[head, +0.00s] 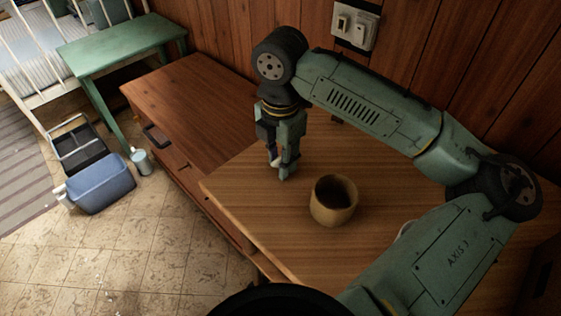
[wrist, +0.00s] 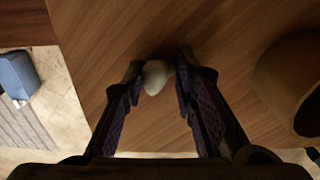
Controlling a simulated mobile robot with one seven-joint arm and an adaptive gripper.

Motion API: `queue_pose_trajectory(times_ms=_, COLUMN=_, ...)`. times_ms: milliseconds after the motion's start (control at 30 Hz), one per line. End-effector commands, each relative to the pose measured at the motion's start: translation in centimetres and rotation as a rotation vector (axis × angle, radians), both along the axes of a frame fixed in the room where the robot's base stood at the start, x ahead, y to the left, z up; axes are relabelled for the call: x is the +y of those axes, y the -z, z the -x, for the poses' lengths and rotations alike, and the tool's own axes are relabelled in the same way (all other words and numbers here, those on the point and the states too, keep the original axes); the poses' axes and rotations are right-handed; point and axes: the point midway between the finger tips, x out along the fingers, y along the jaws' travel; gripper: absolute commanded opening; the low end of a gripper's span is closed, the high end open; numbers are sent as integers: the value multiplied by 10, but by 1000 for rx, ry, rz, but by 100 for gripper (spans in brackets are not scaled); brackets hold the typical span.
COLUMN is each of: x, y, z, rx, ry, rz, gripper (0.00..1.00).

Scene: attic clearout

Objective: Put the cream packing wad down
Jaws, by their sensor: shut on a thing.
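My gripper (head: 280,170) points down over the wooden tabletop (head: 350,142), to the left of a tan cup-like pot. The cream packing wad (wrist: 157,76) is between the fingertips in the wrist view, and my gripper (wrist: 158,72) is shut on it. In the head view only a small pale part of the wad (head: 274,157) shows beside the fingers. The wad is close to the tabletop; I cannot tell whether it touches it.
The round, open pot (head: 333,208) stands just right of my gripper; it also shows in the wrist view (wrist: 285,75). A lower reddish-brown cabinet (head: 190,90) adjoins on the left. A blue bin (head: 102,190), black crate (head: 80,150) and grey can (head: 141,162) stand on the floor. Bare tabletop surrounds the fingers.

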Motion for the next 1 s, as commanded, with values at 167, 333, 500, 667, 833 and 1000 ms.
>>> queue_pose_trajectory(times_ms=167, x=0, y=0, z=0, rx=0, ry=0, rz=0, gripper=0)
queue_pose_trajectory(times_ms=333, x=0, y=-1, z=0, rx=0, ry=0, rz=0, gripper=0)
queue_pose_trajectory(times_ms=500, x=0, y=-9, z=0, rx=0, ry=0, rz=0, gripper=0)
queue_pose_trajectory(times_ms=667, x=0, y=-21, z=0, rx=1, ry=0, rz=-1, gripper=0)
queue_pose_trajectory(times_ms=833, x=0, y=-33, z=0, rx=0, ry=0, rz=-1, gripper=0)
queue_pose_trajectory(times_ms=1000, x=0, y=-45, z=0, rx=1, ry=0, rz=-1, gripper=0)
